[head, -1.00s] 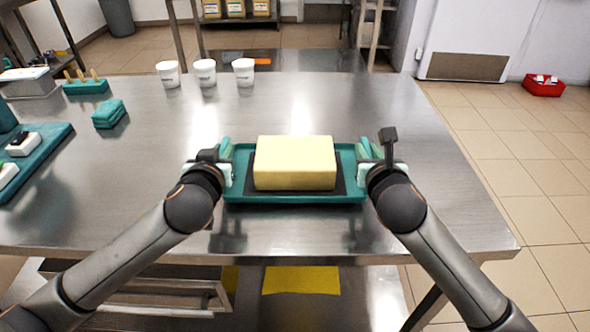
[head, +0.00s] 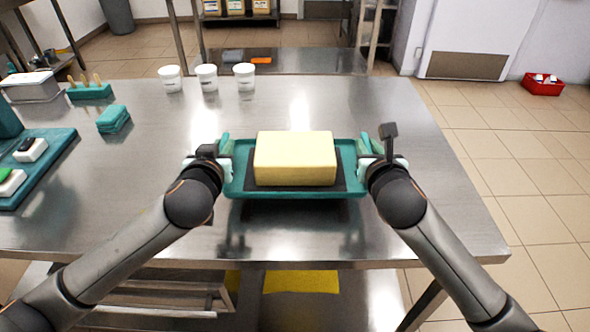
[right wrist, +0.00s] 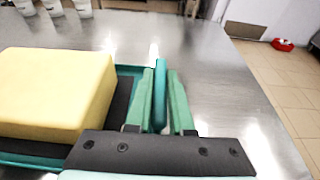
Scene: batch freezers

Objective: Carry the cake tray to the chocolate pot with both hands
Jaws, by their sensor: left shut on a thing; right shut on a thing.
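The teal cake tray (head: 290,194) is level in front of me, above the near part of the steel table. A dark mat (head: 341,184) and a yellow block-shaped cake (head: 295,160) are on it. My left gripper (head: 228,158) is shut on the tray's left side. My right gripper (head: 371,155) is shut on the tray's right side. In the right wrist view, the right gripper's green fingers (right wrist: 161,103) pinch the tray's teal edge, beside the cake (right wrist: 55,92). I cannot make out a chocolate pot in these views.
The steel table (head: 330,100) is clear beyond and right of the tray. Several white cups (head: 206,78) stand at its far edge. A red bin (head: 542,85) is on the floor at right.

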